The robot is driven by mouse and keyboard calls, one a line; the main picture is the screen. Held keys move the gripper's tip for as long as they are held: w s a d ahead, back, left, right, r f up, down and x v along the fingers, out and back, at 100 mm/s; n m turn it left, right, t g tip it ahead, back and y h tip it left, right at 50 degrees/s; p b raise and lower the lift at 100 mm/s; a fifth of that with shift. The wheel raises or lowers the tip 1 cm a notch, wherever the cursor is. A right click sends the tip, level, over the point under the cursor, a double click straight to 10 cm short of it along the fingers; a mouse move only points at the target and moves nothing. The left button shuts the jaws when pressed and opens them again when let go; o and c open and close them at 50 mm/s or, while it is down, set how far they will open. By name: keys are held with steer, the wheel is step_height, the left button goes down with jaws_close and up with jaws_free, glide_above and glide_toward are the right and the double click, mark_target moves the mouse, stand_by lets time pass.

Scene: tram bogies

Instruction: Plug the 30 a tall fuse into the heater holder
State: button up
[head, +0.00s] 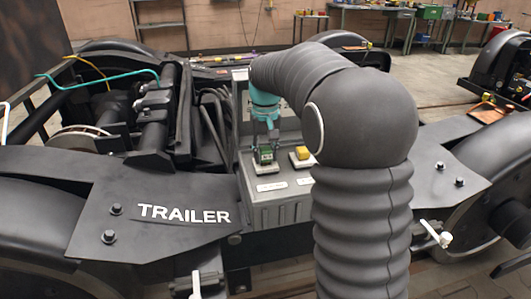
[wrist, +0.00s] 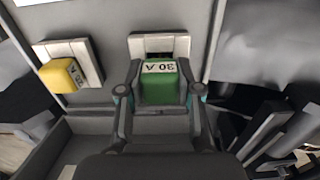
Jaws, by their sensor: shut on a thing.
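The green fuse marked 30 A (wrist: 160,86) is between the fingers of my gripper (wrist: 158,92), which is shut on it. Its label is upside down in the wrist view. In the head view the green fuse (head: 265,154) is upright under my gripper (head: 265,143). A pale holder (wrist: 160,44) with a dark slot lies right behind and below the fuse; the holder also shows in the head view (head: 263,169). The fuse lines up with this holder, but I cannot tell how deep it sits. The label plate (head: 271,186) in front is too small to read.
A yellow fuse (wrist: 62,75) sits in a second pale holder (wrist: 84,58), to the right of the green one in the head view. Both holders are in a grey box (head: 262,214) on the bogie frame marked TRAILER. Hoses and dark bars crowd the left side.

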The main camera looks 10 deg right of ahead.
mark_target(266, 149)
steer(key=shift+s+f, duration=0.1)
steer(key=shift+f, duration=0.85)
stand_by(0.7)
steer(key=shift+s+f+b, duration=0.1)
steer(key=shift+f+b, duration=0.2)
steer(key=shift+b, duration=0.05)
steer(key=o, duration=1.1)
steer(key=shift+f, duration=0.1)
steer(key=shift+r, duration=0.35)
steer(key=r, duration=1.1)
steer(key=shift+w+r, duration=0.1)
steer(key=shift+w, duration=0.1)
steer(key=shift+r, duration=0.35)
steer(key=shift+s, duration=0.1)
